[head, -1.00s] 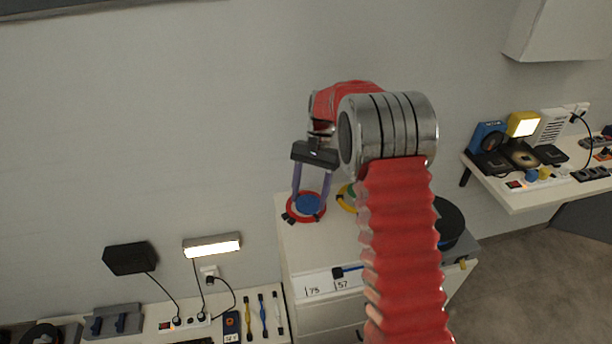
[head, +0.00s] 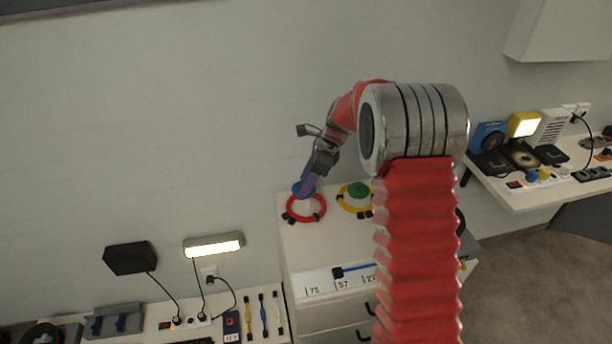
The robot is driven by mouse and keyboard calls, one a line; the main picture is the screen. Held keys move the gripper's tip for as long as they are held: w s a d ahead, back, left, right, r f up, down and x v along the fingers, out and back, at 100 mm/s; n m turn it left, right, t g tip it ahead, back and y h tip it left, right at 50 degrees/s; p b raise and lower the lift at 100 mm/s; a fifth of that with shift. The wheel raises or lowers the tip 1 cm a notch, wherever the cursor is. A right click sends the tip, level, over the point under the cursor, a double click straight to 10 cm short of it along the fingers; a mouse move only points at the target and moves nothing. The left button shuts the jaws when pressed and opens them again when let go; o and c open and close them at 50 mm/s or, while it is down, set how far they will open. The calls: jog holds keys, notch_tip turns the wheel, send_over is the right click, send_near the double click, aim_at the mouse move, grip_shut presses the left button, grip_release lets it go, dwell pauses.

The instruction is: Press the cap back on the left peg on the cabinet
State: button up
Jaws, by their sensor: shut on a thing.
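The cabinet (head: 293,262) stands against the wall, below and around the middle of the view. At the left of its top is a red ring (head: 291,213) with dark clips, around the pale left peg (head: 306,204). My gripper (head: 304,188) reaches down to this peg with its purple fingers turned nearly edge-on. It is shut on the blue cap (head: 297,187), which shows at the fingertips at the peg's upper end. The fingers hide part of the cap, and I cannot tell whether it touches the peg.
A yellow ring (head: 343,203) with a green cap (head: 358,190) sits just right of the red ring. My arm hides the cabinet's right part. A blue-handled slider (head: 352,270) is on the front. Benches with devices stand left and right.

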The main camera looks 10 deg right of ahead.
jog(key=w+m+t, duration=0.1)
jog(key=m, duration=0.1)
jog(key=w+d+m+t+h, duration=0.1)
jog(key=m, duration=0.2)
jog(key=shift+w+d+r+m, duration=0.15)
jog(key=shift+w+r+m, duration=0.05)
jog(key=shift+m, duration=0.1)
jog(key=shift+f, duration=0.1)
send_over(308, 201)
jog(key=shift+w+f, duration=0.1)
jog(key=shift+f, duration=2.9)
jog(key=shift+f, duration=0.7)
jog(key=o, duration=1.2)
jog(key=shift+o, duration=0.4)
jog(key=o, duration=0.5)
